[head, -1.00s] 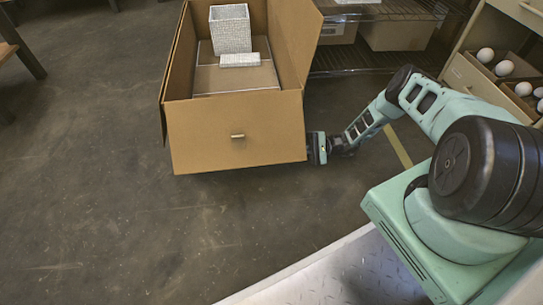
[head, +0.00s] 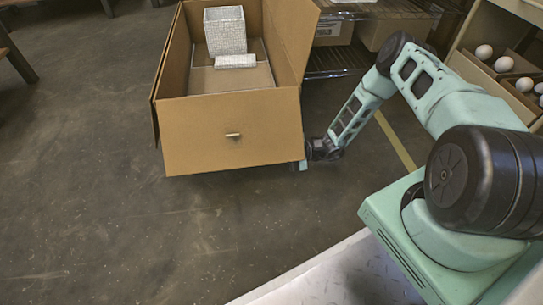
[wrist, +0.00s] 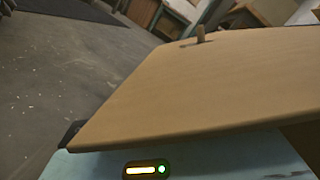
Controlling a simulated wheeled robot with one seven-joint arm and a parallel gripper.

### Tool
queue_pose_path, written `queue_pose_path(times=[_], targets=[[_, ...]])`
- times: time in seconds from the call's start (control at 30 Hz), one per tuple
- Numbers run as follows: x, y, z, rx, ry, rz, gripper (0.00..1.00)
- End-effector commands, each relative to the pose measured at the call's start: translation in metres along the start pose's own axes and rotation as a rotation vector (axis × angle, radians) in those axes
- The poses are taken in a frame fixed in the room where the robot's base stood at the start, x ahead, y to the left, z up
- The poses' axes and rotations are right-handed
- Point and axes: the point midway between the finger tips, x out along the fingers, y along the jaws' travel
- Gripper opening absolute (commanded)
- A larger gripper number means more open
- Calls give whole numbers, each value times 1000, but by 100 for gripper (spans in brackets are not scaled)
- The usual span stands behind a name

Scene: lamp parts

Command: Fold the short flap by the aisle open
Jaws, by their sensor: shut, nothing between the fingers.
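The open cardboard box stands on the floor in the head view. I cannot tell from the head view how far this flap tilts from the wall.
A white textured square container (head: 225,30) and a small white block (head: 235,61) are inside the box. The right long flap (head: 292,35) stands up. Shelves with boxes and white bulbs (head: 503,64) are at the right. The floor left and in front is clear.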

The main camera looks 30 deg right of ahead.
Motion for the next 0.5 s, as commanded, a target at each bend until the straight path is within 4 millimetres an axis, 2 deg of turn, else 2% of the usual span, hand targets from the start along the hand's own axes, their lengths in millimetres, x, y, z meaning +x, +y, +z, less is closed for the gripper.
queue_pose_path(times=[0.33,0.5], targets=[[0,-1,2,7,0,-3,0],[3,-2,12,50,0,-15,0]])
